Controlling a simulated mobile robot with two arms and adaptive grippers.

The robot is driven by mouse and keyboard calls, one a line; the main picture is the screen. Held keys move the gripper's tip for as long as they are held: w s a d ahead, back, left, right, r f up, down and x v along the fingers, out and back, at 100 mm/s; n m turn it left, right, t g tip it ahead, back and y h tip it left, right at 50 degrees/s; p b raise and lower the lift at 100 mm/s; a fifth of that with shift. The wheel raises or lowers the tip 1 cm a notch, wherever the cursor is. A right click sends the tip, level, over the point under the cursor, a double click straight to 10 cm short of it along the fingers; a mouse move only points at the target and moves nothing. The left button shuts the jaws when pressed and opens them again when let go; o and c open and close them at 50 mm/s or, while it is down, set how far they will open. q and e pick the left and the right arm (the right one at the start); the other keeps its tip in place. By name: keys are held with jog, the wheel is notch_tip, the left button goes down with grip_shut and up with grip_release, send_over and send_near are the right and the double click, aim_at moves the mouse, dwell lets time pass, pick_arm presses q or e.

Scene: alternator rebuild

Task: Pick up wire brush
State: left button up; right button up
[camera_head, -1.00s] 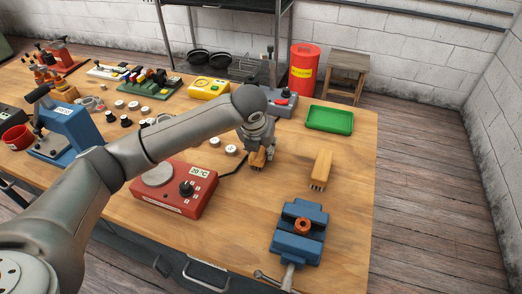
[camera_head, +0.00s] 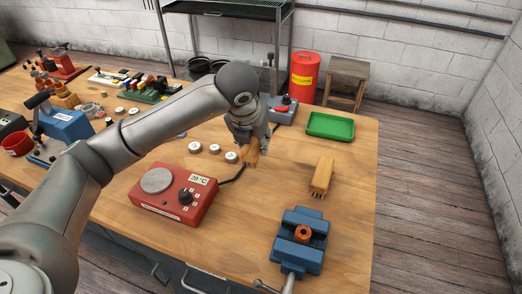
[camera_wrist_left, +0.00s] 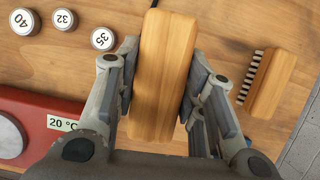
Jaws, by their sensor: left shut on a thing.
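My left gripper (camera_head: 252,148) is shut on a wooden-backed brush (camera_wrist_left: 162,75). The brush fills the space between the fingers in the wrist view, with its wooden back toward the camera; its bristles are hidden there. In the head view, the held brush (camera_head: 250,157) hangs below the gripper, above the table. A second, similar wooden brush (camera_head: 322,176) lies on the table to the right; in the wrist view this brush (camera_wrist_left: 271,85) shows a row of bristles along its left side. My right gripper is not in view.
A red hot plate (camera_head: 172,194) reading 20 °C and several white round weights (camera_head: 231,156) stand to the left. A blue vise (camera_head: 300,240) is at the front right, a green tray (camera_head: 330,126) at the back right. Bare tabletop lies between the hot plate and vise.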

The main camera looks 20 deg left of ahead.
pick_arm(q)
jog(key=s+a+r+b, duration=0.2)
jog(key=s+r, duration=0.4)
jog(key=s, duration=0.4)
jog(key=shift+s+a, duration=0.25)
jog(key=shift+a, duration=0.25)
